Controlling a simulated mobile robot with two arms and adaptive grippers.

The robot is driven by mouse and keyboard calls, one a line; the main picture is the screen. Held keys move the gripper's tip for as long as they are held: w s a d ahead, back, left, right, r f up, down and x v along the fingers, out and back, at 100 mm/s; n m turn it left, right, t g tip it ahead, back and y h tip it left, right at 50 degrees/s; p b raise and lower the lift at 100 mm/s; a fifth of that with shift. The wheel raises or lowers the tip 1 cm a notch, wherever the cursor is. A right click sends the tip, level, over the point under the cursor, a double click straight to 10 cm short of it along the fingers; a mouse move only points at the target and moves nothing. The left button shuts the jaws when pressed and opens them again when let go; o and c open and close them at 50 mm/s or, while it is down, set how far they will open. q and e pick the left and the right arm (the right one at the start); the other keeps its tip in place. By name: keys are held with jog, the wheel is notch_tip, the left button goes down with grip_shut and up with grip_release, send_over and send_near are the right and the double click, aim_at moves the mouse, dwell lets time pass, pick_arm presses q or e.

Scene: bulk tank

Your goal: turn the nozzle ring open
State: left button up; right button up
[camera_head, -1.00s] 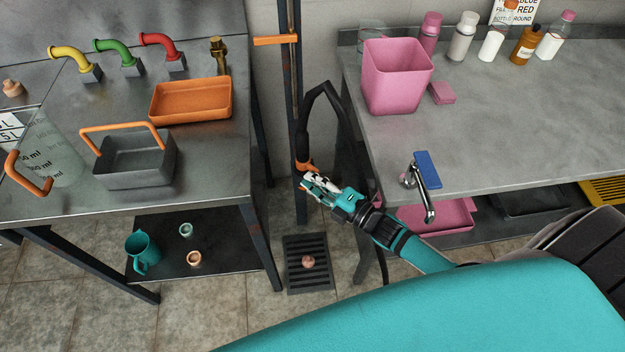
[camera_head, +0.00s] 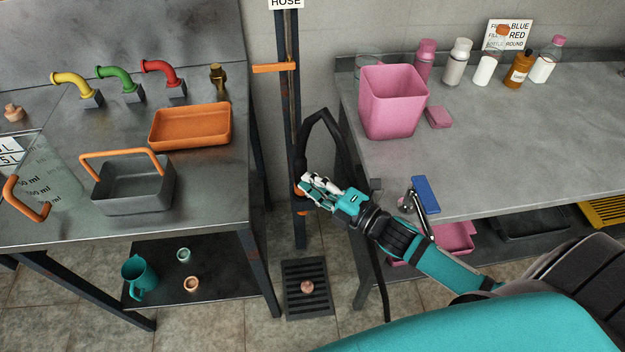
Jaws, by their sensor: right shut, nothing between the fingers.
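The black hose (camera_head: 325,119) loops up beside the dark upright post and bends down to the nozzle. My right gripper (camera_head: 306,187) is in front of the nozzle and hides most of it, with its fingers shut and empty. A small orange part (camera_head: 298,190), perhaps the nozzle ring, shows at the left edge of the fingers. Another orange bit (camera_head: 302,212) shows just below them. I cannot tell whether the fingers touch the ring or how far it is turned. My left gripper is not in view.
The post (camera_head: 290,120) carries an orange bracket (camera_head: 273,67). The steel table (camera_head: 215,205) is on the left; the grey counter (camera_head: 490,150) with a pink bucket (camera_head: 391,105) and blue-handled tap (camera_head: 425,194) is on the right. A floor drain (camera_head: 306,300) lies between them.

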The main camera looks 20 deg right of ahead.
jog(key=shift+o, duration=1.1)
jog(key=shift+r, duration=0.35)
jog(key=shift+o, duration=1.1)
jog(key=shift+w+d+r+m+h, duration=0.1)
jog(key=shift+w+r+m+h, duration=0.25)
jog(key=shift+m, duration=0.35)
jog(key=shift+o, duration=1)
jog(key=shift+w+d+r+m+h+p, duration=0.15)
jog(key=shift+m+h+p, duration=0.2)
jog(key=shift+m, duration=0.2)
jog(key=shift+w+r+m+h+p, duration=0.1)
jog(key=shift+w+m+h+p, duration=0.15)
jog(key=shift+m, duration=0.3)
jog(key=m+g+h, duration=0.1)
jog(key=m, duration=0.1)
jog(key=shift+w+r+m+p, duration=0.1)
jog(key=shift+m+p, duration=0.2)
jog(key=shift+m+g+h+p, duration=0.35)
jog(key=shift+m+g+h, duration=0.2)
jog(key=shift+m, duration=0.55)
jog(key=s+d+r+m+g+h+p, duration=0.2)
jog(key=s+d+r+m+g+p, duration=0.3)
jog(key=m+g, duration=0.5)
jog(key=x, duration=1.6)
jog(key=shift+w+a+f, duration=0.1)
jog(key=shift+w+a, duration=0.1)
jog(key=shift+a, duration=0.1)
